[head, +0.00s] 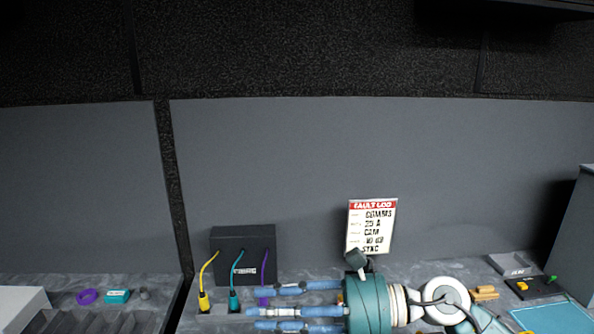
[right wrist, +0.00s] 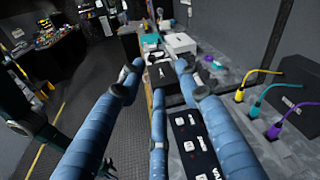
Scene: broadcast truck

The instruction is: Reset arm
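My right arm comes in from the lower right in the head view, teal and white, lying low over the grey counter (head: 400,272). My right gripper (head: 256,309) has blue fingers pointing left, in front of the yellow, teal and purple cables. In the right wrist view the right gripper's three fingers (right wrist: 157,68) are spread apart, with nothing held between them. A black panel with white labels (right wrist: 195,148) shows below the fingers there. My left gripper is not in the head view, and I cannot make it out in the right wrist view.
A black box (head: 243,246) stands behind the yellow cable (head: 205,300), teal cable (head: 234,298) and purple cable (head: 264,292). A fault log sign (head: 371,226) stands behind my arm. A purple ring (head: 87,297) and teal block (head: 117,296) lie at left.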

